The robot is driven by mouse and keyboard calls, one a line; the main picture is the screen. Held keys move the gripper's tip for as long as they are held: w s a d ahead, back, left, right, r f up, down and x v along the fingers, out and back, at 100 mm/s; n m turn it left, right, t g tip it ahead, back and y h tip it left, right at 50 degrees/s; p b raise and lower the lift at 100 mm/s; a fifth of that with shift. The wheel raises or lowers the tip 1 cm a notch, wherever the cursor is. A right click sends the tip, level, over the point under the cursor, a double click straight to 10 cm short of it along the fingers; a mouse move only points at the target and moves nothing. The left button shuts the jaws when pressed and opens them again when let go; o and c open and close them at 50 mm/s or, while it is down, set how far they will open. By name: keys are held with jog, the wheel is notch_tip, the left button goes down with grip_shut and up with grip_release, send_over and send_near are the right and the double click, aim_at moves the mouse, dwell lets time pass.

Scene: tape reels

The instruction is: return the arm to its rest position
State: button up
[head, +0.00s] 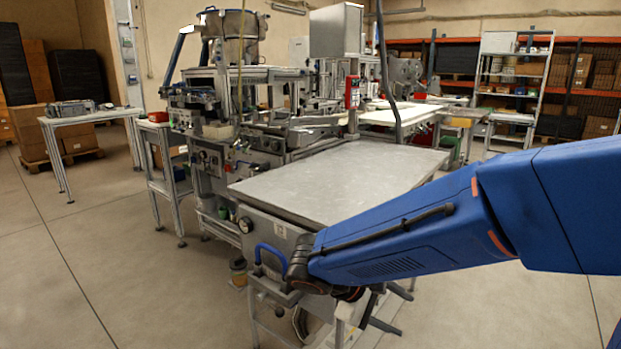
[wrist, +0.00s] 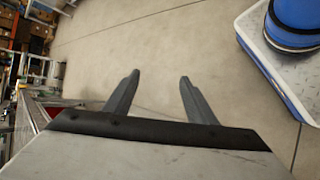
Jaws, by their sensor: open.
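My blue arm reaches from the right edge of the head view toward the lower middle. My gripper (head: 386,310) is at its end, low beside the front of the metal-topped bench. In the wrist view my gripper (wrist: 158,95) shows two dark fingers spread apart with bare floor between and beyond them. It is open and holds nothing. No tape reel can be made out in either view.
The metal bench top (head: 340,180) is clear. A machine (head: 240,130) stands behind it on the left. Shelves with boxes (head: 530,80) line the back wall. A small table (head: 90,117) stands at the left. The floor (head: 110,240) at left is open.

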jog(key=s+d+r+m+t+y, duration=0.2)
jog(key=s+d+m+y, duration=0.7)
jog(key=s, duration=0.5)
jog(key=shift+s+d+r, duration=0.15)
jog(key=shift+d+r, duration=0.05)
jog(key=shift+d, duration=0.45)
